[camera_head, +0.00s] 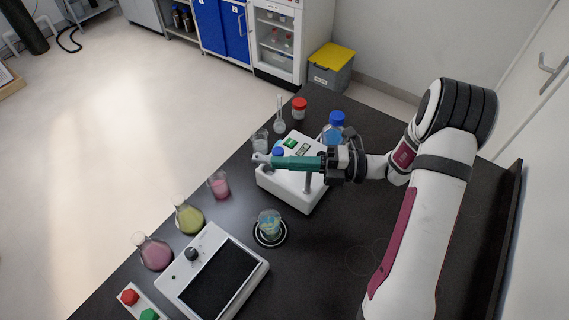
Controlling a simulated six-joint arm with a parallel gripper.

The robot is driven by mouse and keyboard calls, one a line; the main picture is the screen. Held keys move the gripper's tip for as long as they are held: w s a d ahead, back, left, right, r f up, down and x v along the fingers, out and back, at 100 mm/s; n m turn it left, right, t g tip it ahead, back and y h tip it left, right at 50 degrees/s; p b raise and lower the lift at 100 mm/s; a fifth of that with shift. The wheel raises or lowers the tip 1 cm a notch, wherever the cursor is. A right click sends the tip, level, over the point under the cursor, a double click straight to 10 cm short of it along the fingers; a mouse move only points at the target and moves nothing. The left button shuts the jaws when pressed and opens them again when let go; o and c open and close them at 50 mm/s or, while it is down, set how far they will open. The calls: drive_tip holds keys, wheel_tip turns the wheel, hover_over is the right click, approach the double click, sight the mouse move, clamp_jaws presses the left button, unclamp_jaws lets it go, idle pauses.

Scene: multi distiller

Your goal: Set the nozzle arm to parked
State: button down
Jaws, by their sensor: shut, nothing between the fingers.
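The white distiller (288,189) stands near the middle of the dark table, with a small green display (290,142) at its back. The teal nozzle arm (298,163) lies level across its top, above a metal post (307,184). Its grey tip (261,158) points left, over the distiller's left edge. My gripper (330,160) is shut at the right end of the nozzle arm and holds nothing. It overlaps that end in the picture, and I cannot tell whether they touch. A beaker of bluish liquid (269,223) stands on a round black-and-white pad in front of the distiller.
A blue-capped bottle (335,130) stands close behind my gripper. A red-capped jar (299,107), a flask (280,122) and clear beakers stand behind the distiller. Pink and yellow glassware (189,218) and a screen panel (213,278) are at front left. The table's right side is mostly bare.

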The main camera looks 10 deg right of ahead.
drive_tip(key=shift+w+m+t+h, duration=0.25)
drive_tip(key=shift+m+t, duration=0.25)
drive_tip(key=shift+t, duration=0.25)
drive_tip(key=shift+w+m+t+h, duration=0.25)
drive_tip(key=shift+m+t, duration=0.25)
drive_tip(key=shift+t, duration=0.25)
drive_tip(key=shift+w+d+m+t+h, duration=0.1)
drive_tip(key=shift+w+m+t+h, duration=0.35)
drive_tip(key=shift+w+t, duration=0.25)
drive_tip(key=shift+w, duration=0.2)
